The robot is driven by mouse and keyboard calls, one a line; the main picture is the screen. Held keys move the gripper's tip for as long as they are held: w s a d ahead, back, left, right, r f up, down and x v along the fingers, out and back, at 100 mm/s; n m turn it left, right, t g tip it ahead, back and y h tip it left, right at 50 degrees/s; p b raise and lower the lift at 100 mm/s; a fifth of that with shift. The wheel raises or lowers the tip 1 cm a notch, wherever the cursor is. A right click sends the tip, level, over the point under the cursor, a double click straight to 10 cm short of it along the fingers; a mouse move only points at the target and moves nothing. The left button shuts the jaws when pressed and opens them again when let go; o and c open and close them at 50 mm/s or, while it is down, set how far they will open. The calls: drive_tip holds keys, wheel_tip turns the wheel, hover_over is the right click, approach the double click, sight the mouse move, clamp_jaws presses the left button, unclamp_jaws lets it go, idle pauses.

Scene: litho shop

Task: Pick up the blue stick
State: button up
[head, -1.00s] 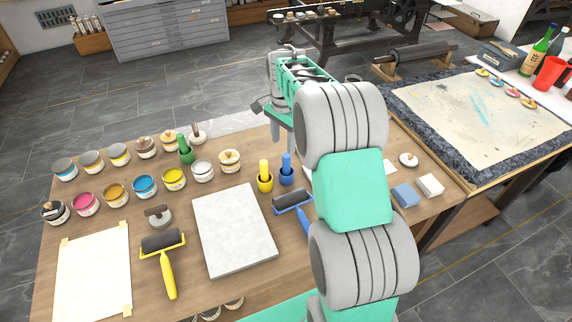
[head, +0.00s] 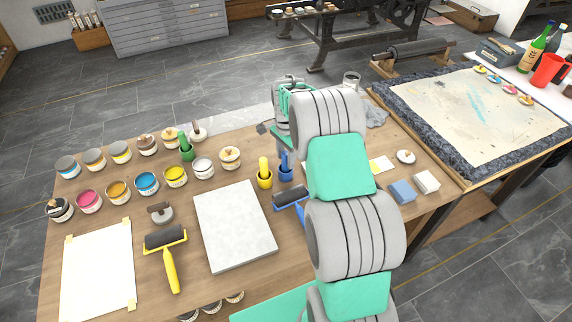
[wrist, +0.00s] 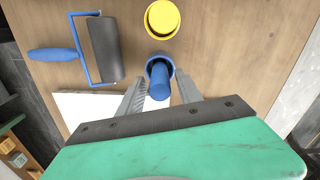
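The blue stick (head: 285,164) stands upright in a small blue cup (head: 286,177) on the wooden table. In the wrist view the stick (wrist: 159,82) shows end-on, inside the round cup (wrist: 160,60). My gripper (wrist: 160,88) is open, with one finger to each side of the stick as seen there. I see no contact, and how far above the stick the fingertips are is unclear. In the head view my gripper is mostly hidden behind my arm.
A blue-handled roller (wrist: 104,48) lies close by. A pale stone slab (head: 234,225) and several ink pots (head: 147,183) occupy the left of the table.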

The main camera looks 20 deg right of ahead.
clamp_jaws()
drive_tip(key=shift+r, duration=0.1)
idle(0.4)
